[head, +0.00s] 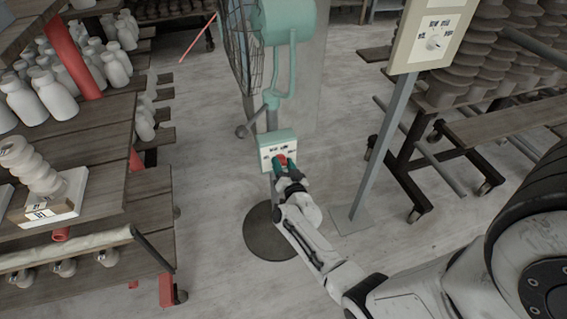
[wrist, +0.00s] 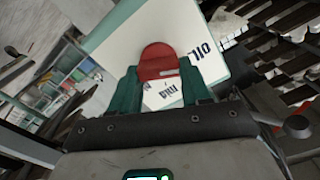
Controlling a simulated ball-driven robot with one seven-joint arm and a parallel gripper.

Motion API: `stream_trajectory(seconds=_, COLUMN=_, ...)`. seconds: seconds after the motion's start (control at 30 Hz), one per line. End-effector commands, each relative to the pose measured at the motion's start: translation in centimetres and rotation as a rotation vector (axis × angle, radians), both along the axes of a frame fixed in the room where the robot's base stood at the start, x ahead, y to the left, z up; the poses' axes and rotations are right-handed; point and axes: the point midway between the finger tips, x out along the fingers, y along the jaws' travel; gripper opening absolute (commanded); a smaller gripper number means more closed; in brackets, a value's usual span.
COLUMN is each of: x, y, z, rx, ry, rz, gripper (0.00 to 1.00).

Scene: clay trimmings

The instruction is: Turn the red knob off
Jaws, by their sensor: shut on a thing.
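The red knob (head: 282,159) sits on the front of a white and teal control box (head: 268,148) on the stand of a teal fan. My gripper (head: 283,166) reaches up to the box from the lower right, with its green fingers shut on the knob. In the wrist view the red knob (wrist: 159,62) lies between the two green fingertips (wrist: 160,82). The box's pale face (wrist: 215,55) shows tilted, with black printed labels beside the knob. The knob's pointer setting cannot be told.
The teal fan (head: 286,22) rises above the box on a round dark base (head: 268,232). Shelves of white bottles (head: 52,97) stand left; a rack of stacked dishes (head: 480,55) stands right. Bare floor lies between.

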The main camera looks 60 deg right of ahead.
Motion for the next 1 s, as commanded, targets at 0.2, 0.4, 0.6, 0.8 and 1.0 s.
stream_trajectory(seconds=0.2, x=-0.02, y=0.05, z=-0.05, rx=-0.039, ry=0.043, rz=0.0, gripper=0.16)
stream_trajectory(seconds=0.4, x=-0.01, y=0.06, z=-0.07, rx=-0.051, ry=0.053, rz=0.0, gripper=0.16)
stream_trajectory(seconds=0.6, x=-0.01, y=0.06, z=-0.09, rx=-0.051, ry=0.055, rz=0.0, gripper=0.16)
stream_trajectory(seconds=0.8, x=-0.01, y=0.06, z=-0.09, rx=-0.051, ry=0.055, rz=0.0, gripper=0.57)
stream_trajectory(seconds=1.0, x=0.01, y=0.04, z=-0.04, rx=-0.051, ry=0.052, rz=0.0, gripper=0.72)
